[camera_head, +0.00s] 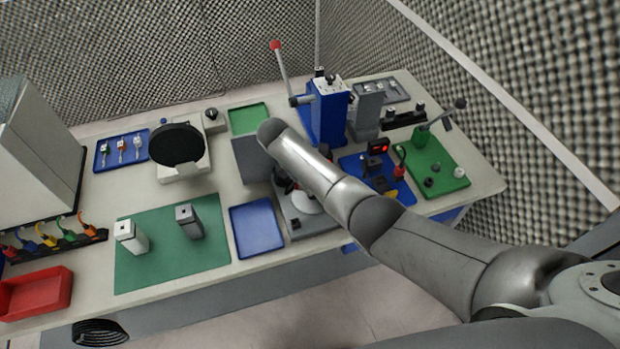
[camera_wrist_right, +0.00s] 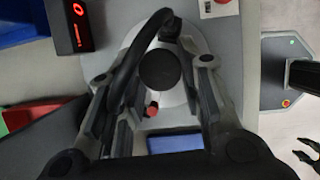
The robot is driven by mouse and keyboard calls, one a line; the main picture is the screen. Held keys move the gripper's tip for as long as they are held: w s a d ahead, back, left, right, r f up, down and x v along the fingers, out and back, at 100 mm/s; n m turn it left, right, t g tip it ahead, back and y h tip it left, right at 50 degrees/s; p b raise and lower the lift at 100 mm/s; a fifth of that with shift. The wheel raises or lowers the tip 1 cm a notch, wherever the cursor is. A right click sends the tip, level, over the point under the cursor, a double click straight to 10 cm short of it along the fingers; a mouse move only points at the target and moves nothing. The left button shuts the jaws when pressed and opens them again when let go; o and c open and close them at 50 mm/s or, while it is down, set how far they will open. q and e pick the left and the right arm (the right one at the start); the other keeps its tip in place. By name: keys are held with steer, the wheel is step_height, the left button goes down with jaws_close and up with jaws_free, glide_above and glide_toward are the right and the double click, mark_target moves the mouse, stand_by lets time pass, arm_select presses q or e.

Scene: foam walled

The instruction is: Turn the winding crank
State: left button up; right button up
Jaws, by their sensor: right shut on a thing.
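The winding crank shows in the right wrist view as a curved black arm (camera_wrist_right: 136,55) with a round black knob (camera_wrist_right: 160,70), over a pale round disc (camera_wrist_right: 188,42). In the head view, the pale disc (camera_head: 308,203) and its grey base (camera_head: 312,222) are partly hidden under my right arm, and the crank is mostly hidden. My right gripper (camera_wrist_right: 157,77) is around the knob, one finger on each side, and is shut on it.
A blue tray (camera_head: 257,228) lies left of the winder base. A blue press (camera_head: 327,115) with a red-tipped lever stands behind it.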

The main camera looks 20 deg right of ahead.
steer(key=shift+d+r+n+t+y, duration=0.15)
steer(key=shift+n+t, duration=0.3)
steer(key=shift+n, duration=0.65)
steer(key=shift+a+f+n+t+y, duration=0.15)
steer(key=shift+n+t, duration=0.3)
steer(key=shift+n, duration=0.65)
steer(key=shift+s+d+r+n+t+y, duration=0.1)
steer(key=shift+n+t+y, duration=0.15)
steer(key=shift+n, duration=0.7)
steer(key=shift+d+n+t+y, duration=0.15)
steer(key=shift+n+t, duration=0.2)
steer(key=shift+n, duration=0.6)
steer(key=shift+n+t+y, duration=0.4)
steer(key=shift+n+y, duration=0.3)
steer(key=shift+n, duration=1.4)
steer(key=shift+d+r+n+y, duration=0.1)
steer(key=shift+n+y, duration=0.4)
steer(key=shift+n, duration=0.7)
steer(key=shift+n, duration=0.4)
steer(key=o, duration=0.8)
steer(key=shift+o, duration=1.2)
steer(key=shift+s, duration=0.15)
